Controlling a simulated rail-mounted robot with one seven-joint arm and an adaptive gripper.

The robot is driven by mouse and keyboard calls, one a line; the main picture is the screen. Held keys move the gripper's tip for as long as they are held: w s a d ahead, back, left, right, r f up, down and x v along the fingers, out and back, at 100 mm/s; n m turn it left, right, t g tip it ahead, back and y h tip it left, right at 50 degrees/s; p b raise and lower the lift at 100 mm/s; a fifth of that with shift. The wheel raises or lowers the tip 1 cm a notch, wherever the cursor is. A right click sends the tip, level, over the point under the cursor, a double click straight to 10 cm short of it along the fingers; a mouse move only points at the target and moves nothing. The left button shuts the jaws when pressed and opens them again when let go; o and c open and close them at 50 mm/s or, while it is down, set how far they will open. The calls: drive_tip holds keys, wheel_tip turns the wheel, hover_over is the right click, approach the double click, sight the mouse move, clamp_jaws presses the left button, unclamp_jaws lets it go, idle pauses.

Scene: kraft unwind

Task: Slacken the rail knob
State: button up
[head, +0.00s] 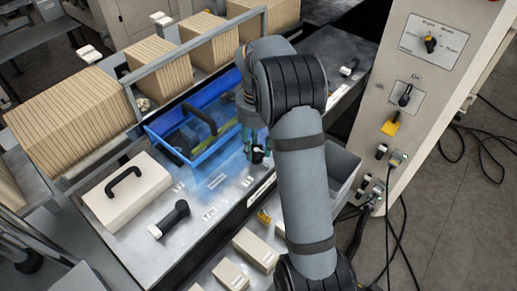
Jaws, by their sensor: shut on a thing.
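My gripper (255,136) reaches down over the table's right part, beside the right end of the blue tray. Its greenish fingers are partly hidden by my arm. They are shut at a small black knob with a pale part (258,154), which appears to be the rail knob. The knob stands near the table's front edge, and only its lower part shows below the fingers. How far the knob is turned cannot be seen.
The blue tray (161,140) holds dark items. A cream block with a black handle (125,192) and a black-handled tool (170,218) lie left. Brown ribbed blocks (80,122) stand behind a grey rail. A control panel (425,60) stands right, with cables below.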

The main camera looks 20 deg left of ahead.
drive_tip(key=n, duration=0.1)
drive_tip(key=n+b, duration=0.1)
drive_tip(key=n, duration=0.2)
drive_tip(key=shift+s+a+f+n+b, duration=0.1)
drive_tip(key=shift+s+a+n+b, duration=0.2)
drive_tip(key=shift+n, duration=0.1)
drive_tip(key=n, duration=0.4)
drive_tip(key=shift+s+d+f+b, duration=0.1)
drive_tip(key=shift+s+b, duration=0.1)
drive_tip(key=shift+b, duration=0.15)
drive_tip(key=n, duration=0.5)
drive_tip(key=shift+d+n, duration=0.1)
drive_tip(key=shift+n, duration=0.3)
drive_tip(key=n+p, duration=0.1)
drive_tip(key=n, duration=0.3)
drive_tip(key=shift+d+f+n, duration=0.1)
drive_tip(key=shift+d+n, duration=0.05)
drive_tip(key=shift+n, duration=0.25)
drive_tip(key=shift+w, duration=0.1)
drive_tip(key=o, duration=1.2)
drive_tip(key=shift+w+r, duration=0.1)
drive_tip(key=shift+r, duration=0.1)
